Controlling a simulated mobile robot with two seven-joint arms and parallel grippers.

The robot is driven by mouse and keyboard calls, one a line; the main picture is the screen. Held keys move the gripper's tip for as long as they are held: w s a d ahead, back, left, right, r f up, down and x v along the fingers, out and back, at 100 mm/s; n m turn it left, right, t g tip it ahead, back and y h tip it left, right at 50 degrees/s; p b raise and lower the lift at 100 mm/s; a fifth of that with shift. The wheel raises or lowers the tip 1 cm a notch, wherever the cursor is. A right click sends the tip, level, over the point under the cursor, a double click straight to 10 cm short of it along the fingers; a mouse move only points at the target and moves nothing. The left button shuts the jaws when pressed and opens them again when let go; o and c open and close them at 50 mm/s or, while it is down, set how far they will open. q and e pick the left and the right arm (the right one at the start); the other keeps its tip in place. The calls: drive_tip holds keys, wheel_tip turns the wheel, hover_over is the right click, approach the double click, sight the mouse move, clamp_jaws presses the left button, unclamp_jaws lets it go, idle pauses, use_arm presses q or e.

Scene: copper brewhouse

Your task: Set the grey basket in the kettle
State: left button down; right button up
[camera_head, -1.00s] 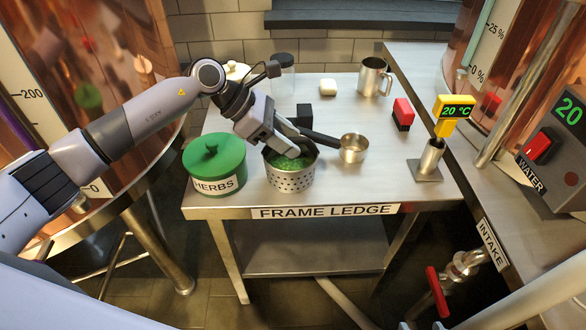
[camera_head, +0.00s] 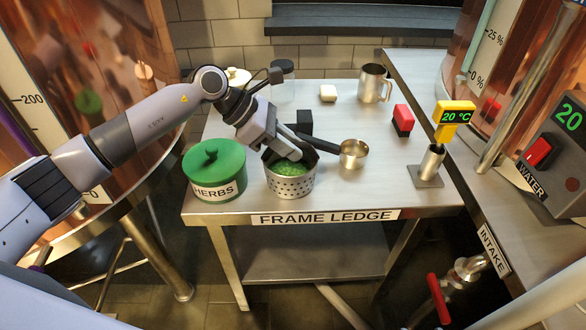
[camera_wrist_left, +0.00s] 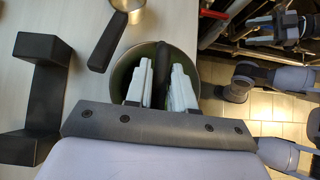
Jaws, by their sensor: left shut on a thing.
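The grey basket (camera_head: 291,184) is a perforated metal pot with green herbs in it, standing upright near the front edge of the frame ledge. My left gripper (camera_head: 284,150) reaches down over its rim. In the left wrist view its two pale fingers (camera_wrist_left: 158,85) are shut on the dark upright handle of the basket, and the basket's round rim (camera_wrist_left: 118,75) shows around them. Two copper vessels flank the ledge, one at the left (camera_head: 85,65) and one at the right (camera_head: 468,38). I cannot tell which is the kettle.
A green herbs tin (camera_head: 214,168) stands close left of the basket. A steel mug (camera_head: 374,84), red block (camera_head: 403,120) and yellow thermometer (camera_head: 455,115) stand farther right.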

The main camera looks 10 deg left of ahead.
use_arm(q)
drive_tip(key=shift+r, duration=0.7)
drive_tip(key=shift+r+p, duration=0.15)
drive_tip(key=shift+p, duration=0.2)
drive_tip(key=shift+r+p, duration=1.7)
drive_tip(key=shift+r, duration=1.4)
